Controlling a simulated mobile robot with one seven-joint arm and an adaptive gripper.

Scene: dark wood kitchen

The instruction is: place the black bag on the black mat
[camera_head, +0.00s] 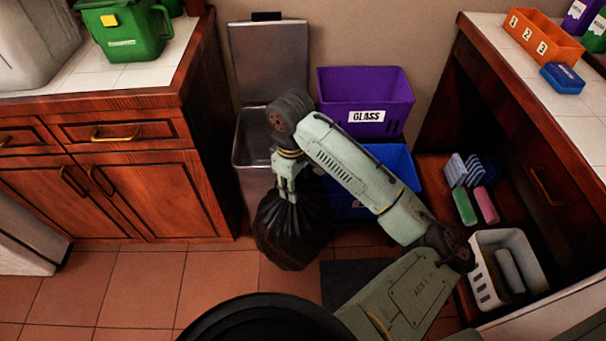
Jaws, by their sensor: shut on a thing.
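The black bag (293,235) is a full, tied bin bag. My gripper (287,194) is shut on its gathered top, and the bag hangs below it in front of the metal bin. I cannot tell whether the bag's bottom touches the floor. The black mat (349,277) is a dark flat patch on the tiled floor, to the right of the bag and lower in the picture. My arm covers the mat's right part, so its full extent is hidden.
An open metal bin (267,62) stands behind the bag. A purple GLASS crate (347,83) sits above a blue crate (398,163). A white basket (487,273) and sponges are at right. Wooden cabinets (142,188) stand at left, with clear floor before them.

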